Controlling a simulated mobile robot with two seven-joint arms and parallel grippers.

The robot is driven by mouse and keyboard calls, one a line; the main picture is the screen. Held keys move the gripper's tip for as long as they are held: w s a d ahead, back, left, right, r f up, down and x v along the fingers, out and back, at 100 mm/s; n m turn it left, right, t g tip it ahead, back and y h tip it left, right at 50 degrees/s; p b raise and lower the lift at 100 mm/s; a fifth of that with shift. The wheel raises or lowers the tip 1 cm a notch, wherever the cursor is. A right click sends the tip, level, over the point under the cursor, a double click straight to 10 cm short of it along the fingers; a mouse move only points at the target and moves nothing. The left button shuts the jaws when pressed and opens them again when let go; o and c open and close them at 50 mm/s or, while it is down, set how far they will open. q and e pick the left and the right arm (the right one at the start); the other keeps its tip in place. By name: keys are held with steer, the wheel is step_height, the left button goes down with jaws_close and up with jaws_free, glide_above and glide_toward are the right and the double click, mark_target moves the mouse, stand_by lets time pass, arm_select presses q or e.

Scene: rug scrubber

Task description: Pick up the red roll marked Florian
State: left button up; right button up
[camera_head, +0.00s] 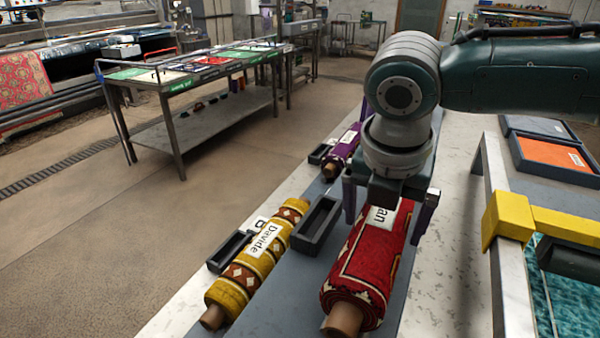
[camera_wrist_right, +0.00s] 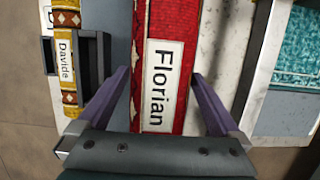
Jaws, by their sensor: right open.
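The red roll marked Florian (camera_head: 368,265) lies on the grey surface in the head view, its brown core end toward me. My right gripper (camera_head: 390,215) is over its far part, and the gripper hides some of the label there. In the right wrist view the roll's white Florian label (camera_wrist_right: 163,85) reads clearly. The open fingers of my right gripper (camera_wrist_right: 160,95) stand one on each side of the roll, with nothing held. I cannot tell how far down the fingers reach. My left gripper is not in view.
A yellow roll marked Davide (camera_head: 258,262) lies to the left, with a dark tray (camera_head: 316,224) between it and the red roll. A purple roll (camera_head: 342,152) lies behind. A yellow-cornered frame (camera_head: 510,218) stands close on the right.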

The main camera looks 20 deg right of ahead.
steer(key=shift+f, duration=0.15)
jaws_close()
stand_by(0.8)
